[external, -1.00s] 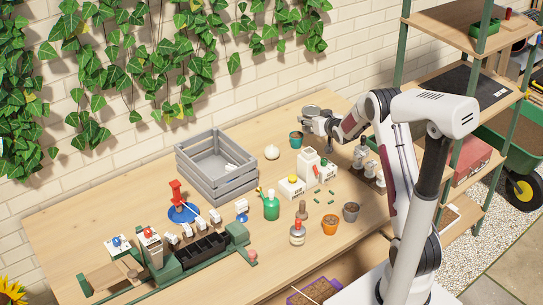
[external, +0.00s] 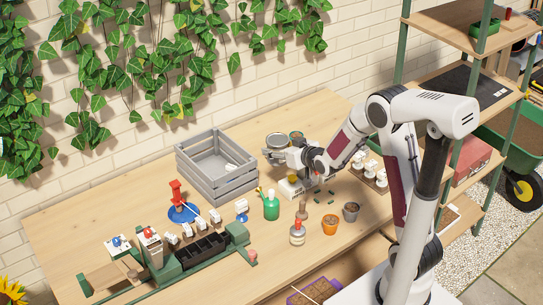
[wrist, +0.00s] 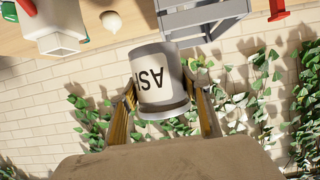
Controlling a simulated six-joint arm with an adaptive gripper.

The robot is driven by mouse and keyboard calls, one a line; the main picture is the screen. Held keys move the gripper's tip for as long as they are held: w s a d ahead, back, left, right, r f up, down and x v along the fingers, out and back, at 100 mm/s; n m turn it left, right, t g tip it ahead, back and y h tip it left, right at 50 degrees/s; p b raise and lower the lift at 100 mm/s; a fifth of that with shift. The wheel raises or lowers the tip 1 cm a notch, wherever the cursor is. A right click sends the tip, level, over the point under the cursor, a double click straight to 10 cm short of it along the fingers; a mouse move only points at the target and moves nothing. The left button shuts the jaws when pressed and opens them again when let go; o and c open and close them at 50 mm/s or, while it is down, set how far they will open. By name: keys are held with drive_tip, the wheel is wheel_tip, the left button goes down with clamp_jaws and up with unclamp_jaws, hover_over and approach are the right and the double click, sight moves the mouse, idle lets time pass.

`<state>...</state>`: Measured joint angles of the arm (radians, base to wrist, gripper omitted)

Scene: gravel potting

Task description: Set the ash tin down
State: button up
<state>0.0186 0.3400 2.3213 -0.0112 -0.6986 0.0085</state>
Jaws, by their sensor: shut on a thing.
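The ash tin (external: 277,140) is a grey cylinder with a pale label showing dark letters, which is plain in the wrist view (wrist: 160,80). My gripper (external: 274,155) is shut on it, with one finger on each side of the tin in the wrist view (wrist: 162,92). The tin is held off the table (external: 130,198), near its back edge, to the right of the grey crate. The wrist picture is upside down, with the table at the top. The inside of the tin is too small to make out.
The grey slatted crate (external: 190,168) stands left of the tin. A white block with a yellow knob (external: 291,186) is beneath my wrist. A green can (external: 271,208) and an orange pot (external: 330,225) stand nearer the front.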

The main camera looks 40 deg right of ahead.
drive_tip(key=shift+s+a+r, duration=0.1)
drive_tip(key=shift+s+a, duration=0.35)
drive_tip(key=shift+a, duration=0.05)
drive_tip(key=shift+w, duration=0.15)
idle(0.5)
drive_tip(key=shift+w+d+r+n+g+y, duration=0.25)
drive_tip(key=shift+w+d+r+n+y, duration=1)
drive_tip(key=shift+w, duration=2.9)
drive_tip(key=shift+w+d+r+n+g+y, duration=0.25)
drive_tip(key=shift+w+d+r+n+y, duration=0.95)
drive_tip(key=shift+w, duration=2.9)
drive_tip(key=s+d+f+n+g+y, duration=0.1)
drive_tip(key=d+f+n+g+y, duration=0.2)
drive_tip(key=d+f, duration=0.9)
drive_tip(key=shift+s+d+f+n+y, duration=0.35)
drive_tip(key=shift+d+n+y, duration=0.3)
drive_tip(key=shift+d+y, duration=0.4)
drive_tip(key=shift+d, duration=0.1)
